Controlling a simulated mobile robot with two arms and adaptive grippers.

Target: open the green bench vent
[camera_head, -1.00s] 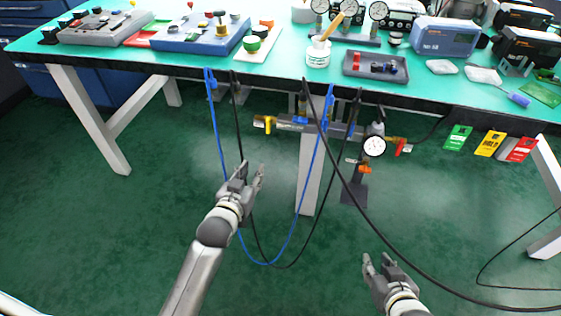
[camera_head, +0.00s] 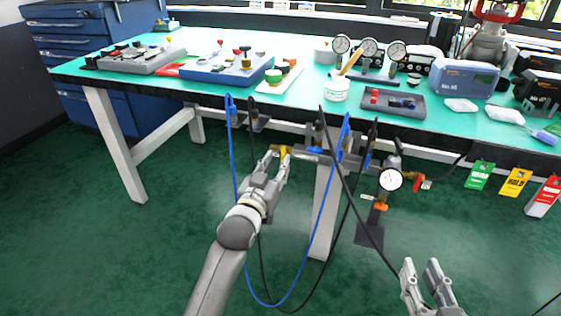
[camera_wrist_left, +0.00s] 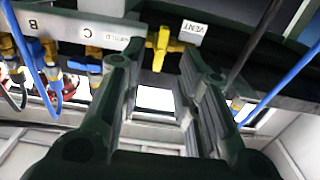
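A yellow valve handle (camera_head: 283,151) sits on the pipework under the front edge of the green-topped bench (camera_head: 300,85). In the left wrist view the yellow handle (camera_wrist_left: 165,45) hangs beside a white label reading VENT (camera_wrist_left: 191,32). My left gripper (camera_head: 279,156) is open with its fingertips close to the handle. In the wrist view its two fingers (camera_wrist_left: 160,62) stand apart, with the handle between and just beyond their tips; contact cannot be told. My right gripper (camera_head: 421,266) is open and empty, low in front of the bench at right.
Blue and black hoses (camera_head: 285,295) hang in loops beside my left arm. A gauge (camera_head: 390,180) and a red handle (camera_head: 417,183) are right of the yellow one. Green (camera_head: 479,176), yellow and red tags hang from the bench edge. The floor at left is clear.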

